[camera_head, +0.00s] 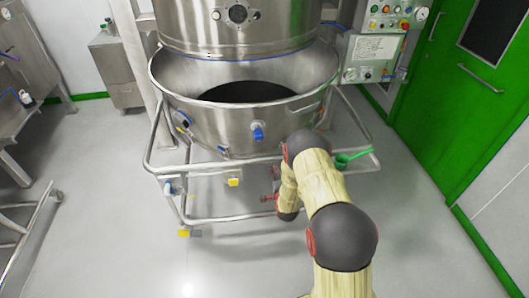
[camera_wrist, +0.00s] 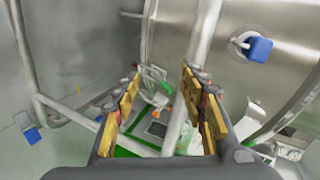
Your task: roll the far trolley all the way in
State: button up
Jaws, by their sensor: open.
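The trolley (camera_head: 163,221) is a frame of steel tubes carrying a wide, open steel bowl (camera_head: 235,128). The bowl sits partly under a large round steel vessel (camera_head: 237,35), and its front part sticks out towards me with the dark inside showing. A blue fitting (camera_head: 257,132) is on the bowl's front; a blue fitting also shows in the wrist view (camera_wrist: 257,48). My gripper (camera_wrist: 160,85) is open. A steel tube (camera_wrist: 203,42) runs between its fingers in the wrist view; I cannot tell whether they touch it. In the head view I cannot make out the fingers.
A green scoop (camera_head: 350,158) is at the frame's right side. A control panel (camera_head: 375,48) and a green door (camera_head: 460,90) stand on the right. Another tubular frame (camera_head: 35,225) is at the lower left. A steel cabinet (camera_head: 113,68) stands behind. The floor at front left is clear.

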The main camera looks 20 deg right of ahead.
aim_at(272, 159)
jog(key=r, duration=0.1)
jog(key=r+m+t, duration=0.1)
jog(key=w+r+m, duration=0.1)
jog(key=r, duration=0.1)
jog(key=shift+d+t+h, duration=0.15)
jog(key=shift+t+h, duration=0.15)
jog(key=shift+t, duration=0.1)
jog(key=shift+b+x, duration=1.25)
jog(key=shift+x, duration=2.55)
jog(key=shift+c, duration=1.4)
jog(key=c, duration=0.8)
jog(key=shift+f, duration=0.1)
grip_shut()
